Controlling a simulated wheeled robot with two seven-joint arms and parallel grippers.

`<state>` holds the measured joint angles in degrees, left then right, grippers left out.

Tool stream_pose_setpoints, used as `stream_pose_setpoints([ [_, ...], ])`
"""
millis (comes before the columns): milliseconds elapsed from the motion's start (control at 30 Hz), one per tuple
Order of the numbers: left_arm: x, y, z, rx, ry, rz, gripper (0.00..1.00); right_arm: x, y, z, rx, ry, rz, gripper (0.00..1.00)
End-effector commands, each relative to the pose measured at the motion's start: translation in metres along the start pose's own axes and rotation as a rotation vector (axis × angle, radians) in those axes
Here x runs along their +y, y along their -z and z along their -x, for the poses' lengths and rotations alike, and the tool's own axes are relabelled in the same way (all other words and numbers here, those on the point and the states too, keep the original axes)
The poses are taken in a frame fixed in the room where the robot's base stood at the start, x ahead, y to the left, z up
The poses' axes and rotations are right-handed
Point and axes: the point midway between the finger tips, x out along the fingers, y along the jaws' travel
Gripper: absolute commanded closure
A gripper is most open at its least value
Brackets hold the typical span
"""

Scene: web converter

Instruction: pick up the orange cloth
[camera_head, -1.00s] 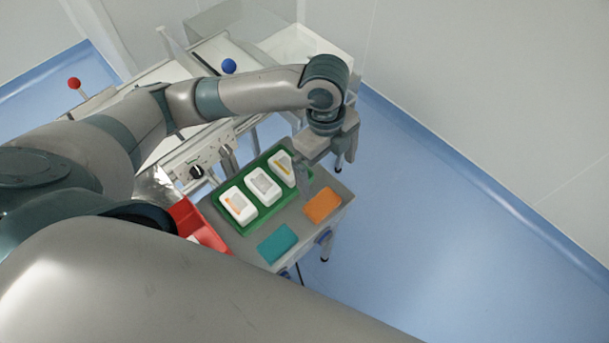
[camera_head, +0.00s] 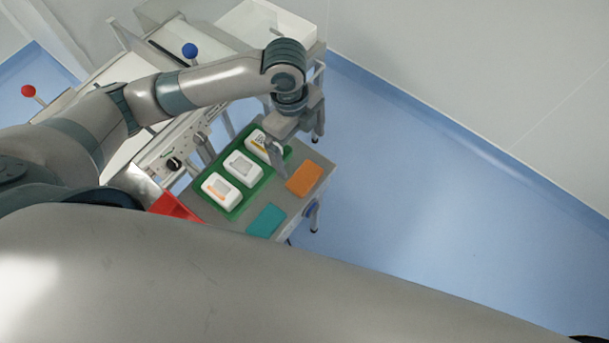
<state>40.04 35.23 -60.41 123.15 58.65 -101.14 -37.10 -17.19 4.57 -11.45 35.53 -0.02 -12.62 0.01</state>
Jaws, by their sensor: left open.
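The orange cloth (camera_head: 305,180) is a flat folded rectangle on the right part of the grey cart top (camera_head: 228,220). My left gripper (camera_head: 279,165) points down just to the left of the orange cloth, over the edge of the green tray (camera_head: 233,209). It is open, and nothing shows between its fingers. A gap shows between it and the cloth in the picture; its height above the cart is hard to tell. My right gripper is out of view.
The green tray holds white containers (camera_head: 243,167). A teal cloth (camera_head: 266,219) lies in front of the orange one. A red bin (camera_head: 174,207) is at the cart's left. The machine with a blue knob (camera_head: 190,50) stands behind. Blue floor to the right is clear.

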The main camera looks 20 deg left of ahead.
Motion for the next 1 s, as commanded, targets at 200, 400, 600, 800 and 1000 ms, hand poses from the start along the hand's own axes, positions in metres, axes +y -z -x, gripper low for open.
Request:
stream_pose_setpoints([
  [200, 0.001, -0.001, -0.039, -0.001, -0.004, 0.002, 0.00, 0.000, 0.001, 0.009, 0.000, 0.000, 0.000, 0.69],
  [400, 0.001, 0.000, -0.072, 0.000, -0.003, 0.002, 0.00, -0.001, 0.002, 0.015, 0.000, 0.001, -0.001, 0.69],
  [600, 0.000, -0.001, -0.088, -0.001, 0.000, -0.001, 0.00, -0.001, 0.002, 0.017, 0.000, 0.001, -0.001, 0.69],
  [800, 0.000, -0.001, -0.089, -0.001, 0.001, -0.001, 0.00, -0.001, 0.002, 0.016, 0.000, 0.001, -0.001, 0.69],
  [1000, 0.000, -0.001, -0.090, -0.001, 0.000, 0.000, 0.00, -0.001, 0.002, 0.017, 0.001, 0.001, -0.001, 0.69],
])
